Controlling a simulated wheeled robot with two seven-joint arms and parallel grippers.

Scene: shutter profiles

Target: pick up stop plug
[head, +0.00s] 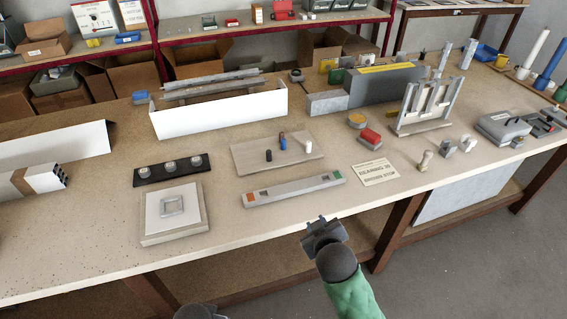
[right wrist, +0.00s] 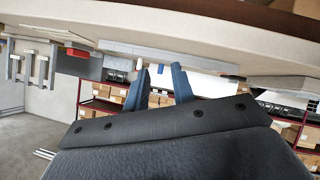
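A pale board (head: 245,158) on the bench bears a black peg (head: 268,156), a blue and brown peg (head: 282,143) and a white peg (head: 308,144), all upright. I cannot tell for sure which small piece is the stop plug. My right gripper (head: 320,224) is off the bench's front edge, apart from every piece. In the right wrist view its two blue fingers (right wrist: 161,72) stand apart with nothing held. A dark part of my left arm (head: 200,312) shows at the bottom edge; its fingers cannot be made out.
A long grey bar (head: 293,190) lies between the board and the front edge. A black strip (head: 150,175) with three round knobs and a square plate (head: 150,228) are to the left. A printed card (head: 374,174) and a red-topped block (head: 370,137) are to the right. A white channel (head: 220,115) stands behind.

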